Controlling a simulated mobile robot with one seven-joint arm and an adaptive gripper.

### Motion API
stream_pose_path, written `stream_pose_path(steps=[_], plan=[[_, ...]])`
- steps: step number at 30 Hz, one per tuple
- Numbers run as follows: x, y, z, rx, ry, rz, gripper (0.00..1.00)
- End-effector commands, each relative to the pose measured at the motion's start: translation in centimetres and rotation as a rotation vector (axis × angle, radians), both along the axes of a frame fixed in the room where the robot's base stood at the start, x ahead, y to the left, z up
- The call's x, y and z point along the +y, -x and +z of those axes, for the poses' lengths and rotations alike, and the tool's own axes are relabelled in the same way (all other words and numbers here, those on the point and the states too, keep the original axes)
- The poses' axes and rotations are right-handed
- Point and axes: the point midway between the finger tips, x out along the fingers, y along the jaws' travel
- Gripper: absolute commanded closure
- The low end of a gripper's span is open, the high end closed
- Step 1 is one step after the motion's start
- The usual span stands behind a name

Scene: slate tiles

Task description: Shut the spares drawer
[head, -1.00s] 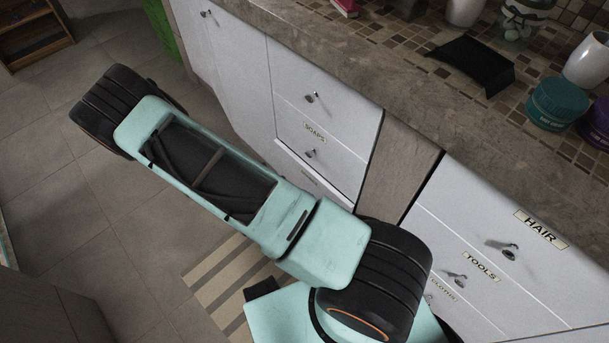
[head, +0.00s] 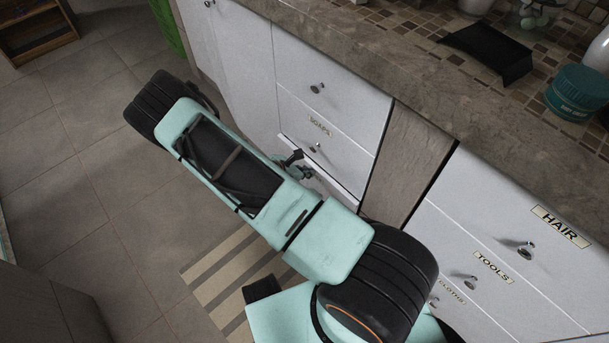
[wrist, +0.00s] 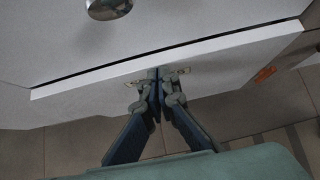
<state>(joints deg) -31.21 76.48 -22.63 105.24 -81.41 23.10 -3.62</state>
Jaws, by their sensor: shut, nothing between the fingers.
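The spares drawer appears to be the low white drawer (head: 343,196) under the soaps drawer in the left cabinet. Its label cannot be read. In the wrist view its white front (wrist: 225,68) stands slightly proud of the cabinet, with a thin dark gap along its top edge. My gripper (wrist: 158,74) is shut and empty, its fingertips at the drawer front and over the middle of the label, whose ends show on both sides. Contact cannot be told for sure. In the head view my gripper (head: 303,173) shows beyond my forearm, which hides part of the drawer.
The soaps drawer (head: 335,135) above is shut, with a metal knob (wrist: 108,8). Drawers labelled hair (head: 540,240) and tools (head: 480,285) are to the right. A stone counter (head: 420,100) overhangs them. A striped mat (head: 225,275) lies on the open tiled floor.

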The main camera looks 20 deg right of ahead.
Motion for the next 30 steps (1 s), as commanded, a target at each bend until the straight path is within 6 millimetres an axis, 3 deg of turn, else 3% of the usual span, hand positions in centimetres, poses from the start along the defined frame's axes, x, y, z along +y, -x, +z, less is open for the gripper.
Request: stream_pose_path(steps=[8, 15, 25, 30], plan=[[-0.3, -0.1, 0.0, 0.000, 0.001, -0.001, 1.00], [-2.6, -0.9, -0.1, 0.000, 0.001, -0.002, 1.00], [-2.7, -0.9, 0.1, -0.001, 0.005, -0.002, 1.00], [-1.7, -0.8, 0.1, 0.000, 0.002, -0.002, 1.00]])
